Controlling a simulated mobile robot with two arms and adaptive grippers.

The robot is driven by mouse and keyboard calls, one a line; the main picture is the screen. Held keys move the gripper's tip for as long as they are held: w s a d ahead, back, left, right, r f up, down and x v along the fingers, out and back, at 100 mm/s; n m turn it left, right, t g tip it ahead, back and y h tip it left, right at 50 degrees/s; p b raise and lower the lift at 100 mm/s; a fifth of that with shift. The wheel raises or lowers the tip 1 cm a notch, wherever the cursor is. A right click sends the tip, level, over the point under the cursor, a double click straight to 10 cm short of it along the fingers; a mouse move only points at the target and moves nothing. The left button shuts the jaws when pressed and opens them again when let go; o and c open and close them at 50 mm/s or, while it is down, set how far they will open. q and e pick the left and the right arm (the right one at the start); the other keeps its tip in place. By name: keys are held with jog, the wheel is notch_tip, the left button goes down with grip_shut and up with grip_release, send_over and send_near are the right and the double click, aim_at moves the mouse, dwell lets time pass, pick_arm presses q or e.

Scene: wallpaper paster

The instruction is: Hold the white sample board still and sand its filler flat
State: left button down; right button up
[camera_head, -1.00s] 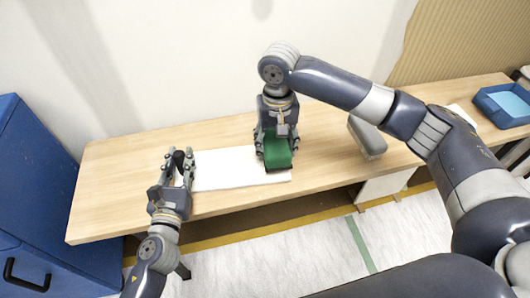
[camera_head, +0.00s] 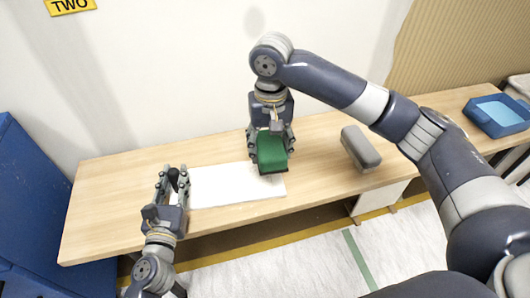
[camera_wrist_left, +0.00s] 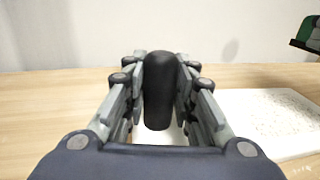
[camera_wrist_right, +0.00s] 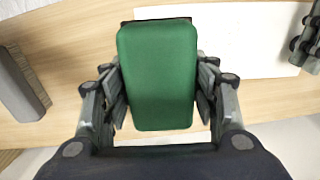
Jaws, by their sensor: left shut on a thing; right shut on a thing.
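The white sample board (camera_head: 225,190) lies flat on the wooden bench. Grey speckles mark its surface (camera_wrist_left: 285,110) in the left wrist view. My left gripper (camera_head: 173,180) is shut on a black upright grip (camera_wrist_left: 158,90) at the board's left end; white shows beneath it, and whether it is fixed to the board I cannot tell. My right gripper (camera_head: 271,145) is shut on a green sanding block (camera_wrist_right: 158,75) at the board's right end. In the left wrist view the block (camera_wrist_left: 309,38) appears raised clear of the board.
A grey block (camera_head: 360,148) lies on the bench (camera_head: 320,150) to the right of the board. A blue tray (camera_head: 497,115) stands at the bench's far right. A blue cabinet (camera_head: 35,200) stands at the left, and the wall runs behind.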

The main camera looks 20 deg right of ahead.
pick_arm(q)
jog(key=c, duration=1.3)
grip_release()
jog(key=shift+f, duration=0.3)
jog(key=shift+o, duration=0.3)
jog(key=shift+r, duration=0.1)
jog(key=shift+r, duration=0.1)
jog(key=v, duration=1.2)
jog(key=shift+s, duration=0.15)
